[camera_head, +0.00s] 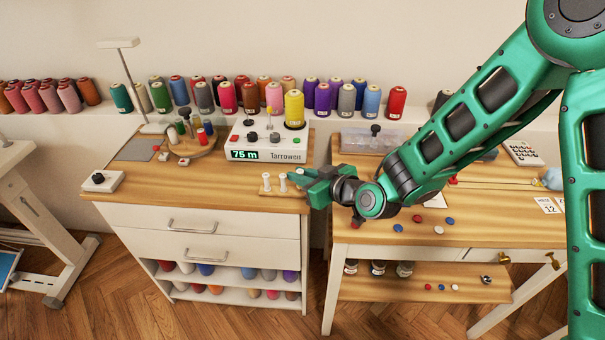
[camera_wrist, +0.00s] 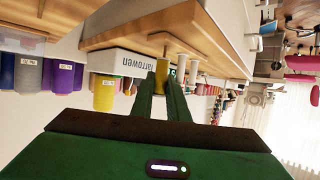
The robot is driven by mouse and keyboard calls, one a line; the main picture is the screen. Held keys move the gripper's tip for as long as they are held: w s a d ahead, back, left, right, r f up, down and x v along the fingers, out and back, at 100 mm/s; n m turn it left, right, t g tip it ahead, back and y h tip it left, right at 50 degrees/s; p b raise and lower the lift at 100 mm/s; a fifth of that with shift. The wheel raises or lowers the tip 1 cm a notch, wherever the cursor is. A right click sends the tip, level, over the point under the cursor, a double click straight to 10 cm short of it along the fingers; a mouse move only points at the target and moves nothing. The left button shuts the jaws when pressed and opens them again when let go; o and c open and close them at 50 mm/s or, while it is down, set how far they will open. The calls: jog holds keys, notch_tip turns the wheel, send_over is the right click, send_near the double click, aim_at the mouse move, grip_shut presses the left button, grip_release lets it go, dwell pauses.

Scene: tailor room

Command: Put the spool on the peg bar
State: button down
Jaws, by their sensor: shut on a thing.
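The peg bar (camera_head: 268,191) is a small wooden strip on the left cabinet's top, near its right front edge. My gripper (camera_head: 298,176) is at the right end of the bar, close to the pegs. In the wrist view my gripper (camera_wrist: 161,90) is shut on a small yellow spool (camera_wrist: 160,74). The spool overlaps one peg there; I cannot tell whether they touch. The fingers mostly hide the spool in the head view.
A white winder box (camera_head: 265,150) reading "75 m" with a large yellow cone (camera_head: 294,108) stands behind the bar. A round wooden tray (camera_head: 187,147) sits left of it. The right table (camera_head: 470,232) holds scattered buttons. Thread cones line the back shelf. A gap separates the tables.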

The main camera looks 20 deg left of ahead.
jog(key=shift+f, duration=0.15)
jog(key=shift+f, duration=0.5)
jog(key=c, duration=1.6)
grip_release()
jog(key=shift+c, duration=0.2)
jog(key=shift+s, duration=0.1)
